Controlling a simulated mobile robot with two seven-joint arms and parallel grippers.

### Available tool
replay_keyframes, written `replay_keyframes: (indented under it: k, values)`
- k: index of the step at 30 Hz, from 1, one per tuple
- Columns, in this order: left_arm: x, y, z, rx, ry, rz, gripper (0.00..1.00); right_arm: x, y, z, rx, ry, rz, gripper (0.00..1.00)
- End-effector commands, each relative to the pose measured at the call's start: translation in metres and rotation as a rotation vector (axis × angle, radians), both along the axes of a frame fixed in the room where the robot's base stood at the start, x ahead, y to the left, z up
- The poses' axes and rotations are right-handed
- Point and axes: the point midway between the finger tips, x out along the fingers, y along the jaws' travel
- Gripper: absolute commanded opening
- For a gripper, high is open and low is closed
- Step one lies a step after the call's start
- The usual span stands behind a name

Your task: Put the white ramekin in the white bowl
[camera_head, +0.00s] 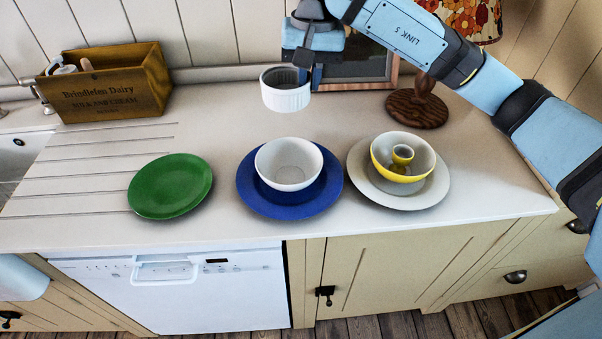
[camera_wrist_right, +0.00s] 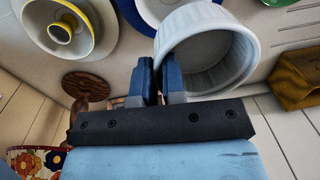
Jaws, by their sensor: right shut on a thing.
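The white ramekin (camera_head: 286,97) is held upright in the air behind the white bowl. My right gripper (camera_head: 304,72) is shut on the ramekin's right wall, near its rim. In the right wrist view my gripper's fingers (camera_wrist_right: 158,82) pinch the wall of the ramekin (camera_wrist_right: 222,62). The white bowl (camera_head: 289,177) sits on a blue plate (camera_head: 252,204) on the counter and looks empty. The ramekin is above and apart from the bowl. In the right wrist view the bowl (camera_wrist_right: 150,10) is partly hidden behind the ramekin. My left gripper is not in view.
A green plate (camera_head: 170,186) lies left of the blue plate. To the right, a pale plate (camera_head: 436,190) bears a yellow-and-white bowl (camera_head: 424,157) with a small yellow cup (camera_head: 402,155) in it. A wooden crate (camera_head: 113,90), a lamp base (camera_head: 417,107) and a frame (camera_head: 352,72) stand at the back.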

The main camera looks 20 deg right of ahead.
Motion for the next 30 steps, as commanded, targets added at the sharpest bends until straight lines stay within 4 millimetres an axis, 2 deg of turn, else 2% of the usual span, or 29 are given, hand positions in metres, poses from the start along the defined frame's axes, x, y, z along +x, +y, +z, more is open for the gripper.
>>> replay_keyframes:
  k: [5,18,21,30]
  values:
    - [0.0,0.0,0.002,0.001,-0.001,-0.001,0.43,-0.001,0.001,-0.02,-0.002,0.004,0.006,0.0]
    - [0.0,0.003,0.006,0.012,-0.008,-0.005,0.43,-0.001,0.001,-0.132,-0.001,0.004,0.003,0.0]
    - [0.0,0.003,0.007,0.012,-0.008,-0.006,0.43,-0.001,0.001,-0.147,0.0,0.002,0.004,0.0]
    - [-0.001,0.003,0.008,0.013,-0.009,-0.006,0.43,-0.001,0.001,-0.174,-0.001,0.003,0.005,0.0]
